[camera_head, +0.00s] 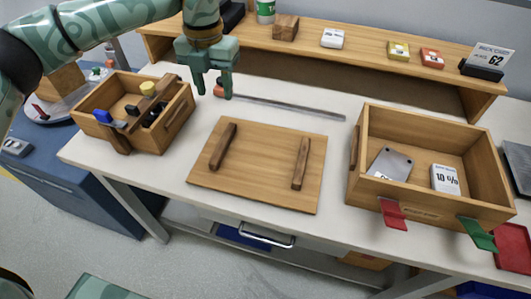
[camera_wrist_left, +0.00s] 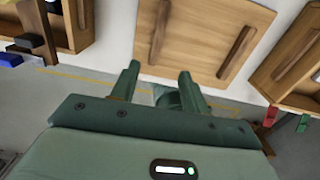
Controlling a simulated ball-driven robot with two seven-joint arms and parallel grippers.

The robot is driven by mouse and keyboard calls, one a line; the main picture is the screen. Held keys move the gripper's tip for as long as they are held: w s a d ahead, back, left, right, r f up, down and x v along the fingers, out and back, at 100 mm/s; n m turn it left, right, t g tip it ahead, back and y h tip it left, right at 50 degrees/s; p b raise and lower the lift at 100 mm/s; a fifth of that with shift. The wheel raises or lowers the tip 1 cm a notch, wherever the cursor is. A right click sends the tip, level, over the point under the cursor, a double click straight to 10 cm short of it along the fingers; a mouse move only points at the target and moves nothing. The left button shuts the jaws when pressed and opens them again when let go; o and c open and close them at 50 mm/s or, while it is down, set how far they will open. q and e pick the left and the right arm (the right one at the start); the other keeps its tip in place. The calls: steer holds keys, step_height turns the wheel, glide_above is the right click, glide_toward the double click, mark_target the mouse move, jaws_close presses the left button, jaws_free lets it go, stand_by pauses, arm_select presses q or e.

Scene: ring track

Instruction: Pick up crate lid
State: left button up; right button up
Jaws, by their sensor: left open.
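The crate lid (camera_head: 258,165) is a flat wooden board with two dark wooden bar handles, lying on the white table. Its left handle (camera_head: 223,147) and right handle (camera_head: 300,163) run roughly front to back. The lid also shows at the top of the left wrist view (camera_wrist_left: 200,24). My left gripper (camera_head: 212,91) is open and empty, fingers pointing down, above the table behind the lid's left part. It is apart from the lid. The open wooden crate (camera_head: 440,205) stands right of the lid, holding a grey plate and a white labelled box. My right gripper is out of view.
A wooden tool caddy (camera_head: 118,140) stands left of the lid. A long grey bar (camera_head: 290,107) with an orange end lies behind it. A wooden shelf (camera_head: 370,60) with small boxes runs along the back. Red and green tags (camera_head: 394,214) hang on the crate's front.

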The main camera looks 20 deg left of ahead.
arm_select(q)
steer(key=b, duration=0.4)
glide_above(223, 141)
steer(key=f, duration=1.1)
steer(key=shift+w+d+f, duration=0.1)
steer(key=shift+d+f, duration=0.15)
steer(key=shift+f, duration=0.1)
steer(key=f, duration=0.2)
steer(key=f+b, duration=0.1)
steer(key=f, duration=0.1)
steer(key=f+b, duration=0.1)
steer(key=shift+s+a+f, duration=0.2)
steer(key=shift+a+f, duration=0.05)
steer(key=shift+f, duration=0.15)
steer(key=shift+r, duration=0.15)
steer(key=shift+c, duration=0.9)
jaws_close()
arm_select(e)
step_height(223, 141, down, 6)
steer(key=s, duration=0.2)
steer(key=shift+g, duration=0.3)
